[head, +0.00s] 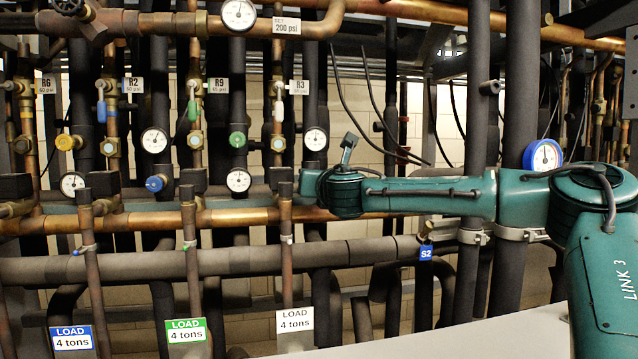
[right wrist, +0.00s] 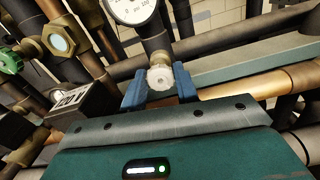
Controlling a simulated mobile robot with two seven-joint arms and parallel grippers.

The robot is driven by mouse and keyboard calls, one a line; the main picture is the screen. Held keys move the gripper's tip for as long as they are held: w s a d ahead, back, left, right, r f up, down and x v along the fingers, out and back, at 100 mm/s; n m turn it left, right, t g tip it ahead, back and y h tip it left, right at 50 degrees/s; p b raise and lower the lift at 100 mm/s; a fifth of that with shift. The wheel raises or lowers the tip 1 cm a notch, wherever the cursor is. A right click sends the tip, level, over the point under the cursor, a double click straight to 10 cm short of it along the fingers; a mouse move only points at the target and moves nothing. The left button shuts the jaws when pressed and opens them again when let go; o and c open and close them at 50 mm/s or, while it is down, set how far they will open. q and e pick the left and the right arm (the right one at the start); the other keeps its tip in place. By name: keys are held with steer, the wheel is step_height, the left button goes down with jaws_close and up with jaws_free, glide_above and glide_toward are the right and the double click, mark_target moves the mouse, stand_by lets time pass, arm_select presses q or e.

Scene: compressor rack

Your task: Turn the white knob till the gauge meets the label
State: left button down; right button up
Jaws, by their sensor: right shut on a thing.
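The white knob (right wrist: 160,78) sits below a round gauge in the right wrist view. My right gripper (right wrist: 159,91) has its two blue fingers on either side of the knob and is shut on it. In the head view my right gripper (head: 316,186) covers the knob. The gauge (head: 316,139) above it has a white face; its needle is too small to read surely. Its lower dial also shows in the wrist view (right wrist: 133,9). The white R3 label (head: 299,87) hangs up and left of the gauge; its small print is not legible. My left gripper is out of view.
Yellow (head: 65,142), blue (head: 156,183) and green (head: 237,140) knobs with their own gauges stand to the left. A valve body (right wrist: 60,40) is close to my right gripper. Copper and dark pipes crowd the rack. A 200 psi sign (head: 286,26) hangs above.

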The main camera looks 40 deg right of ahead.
arm_select(q)
steer(key=b, duration=0.2)
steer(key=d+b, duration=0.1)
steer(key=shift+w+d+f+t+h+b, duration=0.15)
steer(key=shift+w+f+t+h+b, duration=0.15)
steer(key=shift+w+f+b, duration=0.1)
arm_select(e)
steer(key=m, duration=1.1)
steer(key=shift+f, duration=0.1)
steer(key=shift+m, duration=0.3)
steer(key=o, duration=1)
steer(key=shift+d, duration=0.1)
steer(key=shift+c, duration=0.2)
